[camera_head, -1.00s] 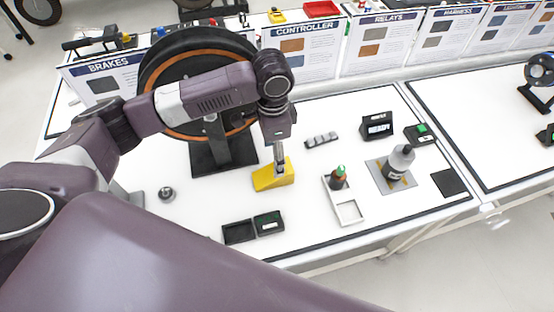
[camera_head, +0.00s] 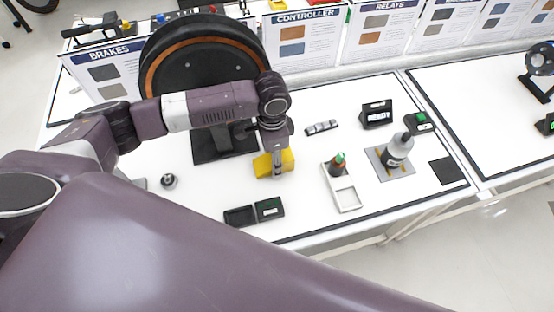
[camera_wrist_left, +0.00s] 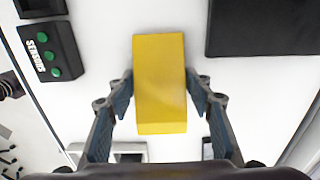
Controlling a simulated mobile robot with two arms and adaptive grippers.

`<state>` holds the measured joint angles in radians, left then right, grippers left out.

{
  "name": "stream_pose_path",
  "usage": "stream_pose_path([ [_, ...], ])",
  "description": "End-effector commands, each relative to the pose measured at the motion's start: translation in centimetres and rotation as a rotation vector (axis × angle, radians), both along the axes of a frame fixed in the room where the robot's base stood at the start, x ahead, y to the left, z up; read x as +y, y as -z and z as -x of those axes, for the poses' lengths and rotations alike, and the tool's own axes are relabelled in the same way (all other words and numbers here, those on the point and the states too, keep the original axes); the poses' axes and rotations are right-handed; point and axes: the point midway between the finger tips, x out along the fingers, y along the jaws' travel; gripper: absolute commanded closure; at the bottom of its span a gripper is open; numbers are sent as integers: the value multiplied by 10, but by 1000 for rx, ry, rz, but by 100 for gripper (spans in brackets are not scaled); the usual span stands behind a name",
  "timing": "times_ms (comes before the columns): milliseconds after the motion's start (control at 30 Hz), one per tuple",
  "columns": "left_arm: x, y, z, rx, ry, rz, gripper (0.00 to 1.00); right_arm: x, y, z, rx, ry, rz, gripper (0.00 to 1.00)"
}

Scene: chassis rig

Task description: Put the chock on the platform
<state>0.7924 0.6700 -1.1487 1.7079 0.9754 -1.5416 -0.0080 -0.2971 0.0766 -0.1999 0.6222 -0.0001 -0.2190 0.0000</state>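The yellow chock (camera_head: 264,165) stands on the white table in front of the black wheel stand. It also shows in the left wrist view (camera_wrist_left: 160,80), between my left gripper's fingers. My left gripper (camera_head: 277,170) points down over the chock. In the left wrist view its fingers (camera_wrist_left: 160,95) are spread, one along each side of the chock, very close to it; firm contact cannot be made out. No thing is clearly marked as the platform; a flat black square (camera_head: 448,171) and a grey plate (camera_head: 401,172) lie at the right. My right gripper is not in view.
The wheel (camera_head: 205,62) on its stand rises behind my left arm. A small black box with green lights (camera_wrist_left: 52,52) and a dark open tray (camera_head: 240,216) lie nearby.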

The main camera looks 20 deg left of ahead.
Motion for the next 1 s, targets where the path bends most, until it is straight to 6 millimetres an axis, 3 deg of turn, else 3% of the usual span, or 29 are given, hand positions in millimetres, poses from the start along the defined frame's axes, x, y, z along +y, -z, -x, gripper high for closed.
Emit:
stream_pose_path([
  [33, 0, 0, 0, 0, 0, 0, 60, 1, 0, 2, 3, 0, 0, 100],
  [400, -1, -1, -1, -2, 0, 1, 98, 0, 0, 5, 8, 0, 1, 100],
  [767, -1, -12, -1, -4, 0, 3, 98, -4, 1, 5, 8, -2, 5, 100],
  [1000, -1, -55, -2, -7, 1, 3, 98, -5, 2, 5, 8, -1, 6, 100],
])
